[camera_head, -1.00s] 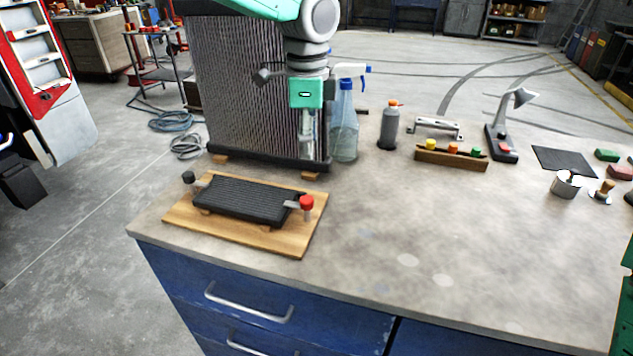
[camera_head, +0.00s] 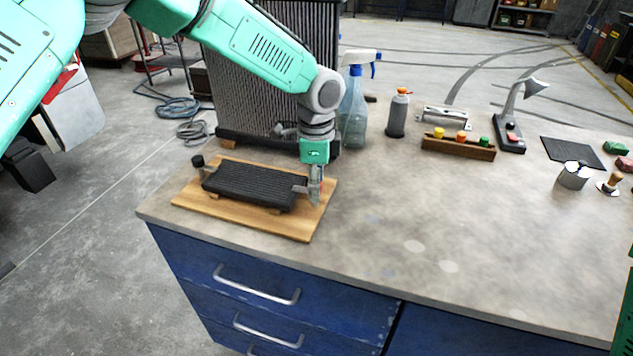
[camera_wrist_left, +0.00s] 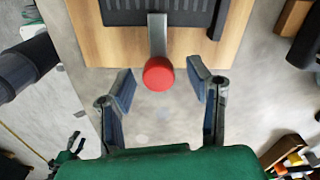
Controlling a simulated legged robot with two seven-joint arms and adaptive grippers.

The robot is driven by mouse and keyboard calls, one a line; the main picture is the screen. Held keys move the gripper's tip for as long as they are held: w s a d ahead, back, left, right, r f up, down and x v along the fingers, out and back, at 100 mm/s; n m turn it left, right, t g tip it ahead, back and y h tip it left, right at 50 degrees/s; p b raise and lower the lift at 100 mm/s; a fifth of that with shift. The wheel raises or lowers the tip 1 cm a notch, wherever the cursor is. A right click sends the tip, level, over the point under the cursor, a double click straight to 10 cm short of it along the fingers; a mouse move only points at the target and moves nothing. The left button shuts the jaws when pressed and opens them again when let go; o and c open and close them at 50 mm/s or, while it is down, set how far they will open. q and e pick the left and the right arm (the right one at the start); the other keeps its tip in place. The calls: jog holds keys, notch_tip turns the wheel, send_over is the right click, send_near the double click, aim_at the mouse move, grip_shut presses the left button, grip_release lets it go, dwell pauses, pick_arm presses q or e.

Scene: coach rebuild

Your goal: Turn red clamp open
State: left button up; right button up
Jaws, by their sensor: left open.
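The red clamp (camera_wrist_left: 158,74) shows in the left wrist view as a round red knob at the end of a grey metal arm (camera_wrist_left: 157,35). The arm reaches over the edge of the wooden board (camera_wrist_left: 100,45). My left gripper (camera_wrist_left: 160,88) is open, with one finger on each side of the knob and visible gaps to it. In the head view my left gripper (camera_head: 315,192) points down at the board's right end and mostly hides the red knob. The black finned core (camera_head: 250,184) lies on the board (camera_head: 270,226).
A black knob (camera_head: 197,161) stands at the board's left end. A large radiator (camera_head: 250,100) stands behind the board. A spray bottle (camera_head: 353,115), a grey bottle (camera_head: 397,115) and a wooden block with coloured caps (camera_head: 458,147) stand to the right. The bench's middle is clear.

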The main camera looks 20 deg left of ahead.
pick_arm(q)
jog(key=shift+a, duration=0.1)
grip_shut()
